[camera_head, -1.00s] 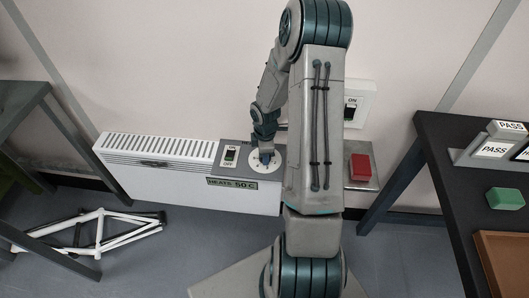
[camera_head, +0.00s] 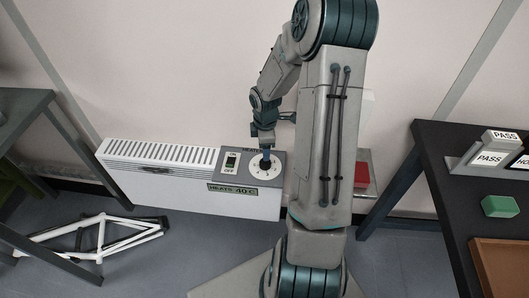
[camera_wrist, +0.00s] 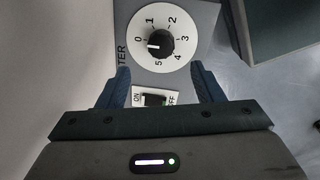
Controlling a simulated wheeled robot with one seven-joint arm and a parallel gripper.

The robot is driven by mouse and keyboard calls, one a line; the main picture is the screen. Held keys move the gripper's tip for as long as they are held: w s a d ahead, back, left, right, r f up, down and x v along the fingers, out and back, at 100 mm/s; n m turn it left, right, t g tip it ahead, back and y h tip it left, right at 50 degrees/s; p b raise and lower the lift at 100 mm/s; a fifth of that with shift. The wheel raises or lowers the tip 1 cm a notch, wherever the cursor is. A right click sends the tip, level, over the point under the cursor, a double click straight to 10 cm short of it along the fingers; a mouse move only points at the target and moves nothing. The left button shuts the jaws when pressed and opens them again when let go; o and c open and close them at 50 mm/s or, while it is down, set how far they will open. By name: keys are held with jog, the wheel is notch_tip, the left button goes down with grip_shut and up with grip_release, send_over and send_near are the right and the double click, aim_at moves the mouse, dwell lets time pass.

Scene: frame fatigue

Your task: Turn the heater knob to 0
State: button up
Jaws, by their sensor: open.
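The white heater (camera_head: 190,190) stands against the wall in the head view. Its sign (camera_head: 232,189) reads "HEATS 40 C". The black knob (camera_wrist: 160,44) sits in the middle of a round white dial (camera_wrist: 185,50) numbered 0 to 5 in the wrist view. The knob's white mark points left, close to the 0 and a little to the 5 side. My gripper (camera_wrist: 162,85) is open and empty, its two blue fingers spread apart below the dial in the picture.
An ON/OFF switch (camera_head: 231,162) is left of the dial. A red block (camera_head: 361,172) is partly behind my arm. A dark table (camera_head: 440,160) with PASS signs and a green block (camera_head: 500,206) stands right. A white bike frame (camera_head: 95,240) lies on the floor left.

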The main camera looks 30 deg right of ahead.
jog(key=shift+s+a+r+p, duration=0.1)
jog(key=shift+r+p, duration=0.35)
jog(key=shift+r, duration=2.3)
jog(key=s+a+r+m+p, duration=0.3)
jog(key=s+r, duration=0.3)
jog(key=r, duration=0.3)
jog(key=s+a+r+m+t+p, duration=0.1)
jog(key=s+a+r+m+p, duration=0.2)
jog(key=s+a+r+m, duration=0.3)
jog(key=s+a+r+m+t+p, duration=0.1)
jog(key=s+a+r+m+p, duration=0.3)
jog(key=r, duration=0.9)
jog(key=shift+s+a+m, duration=0.4)
jog(key=shift+s+a, duration=0.05)
jog(key=shift+s, duration=0.65)
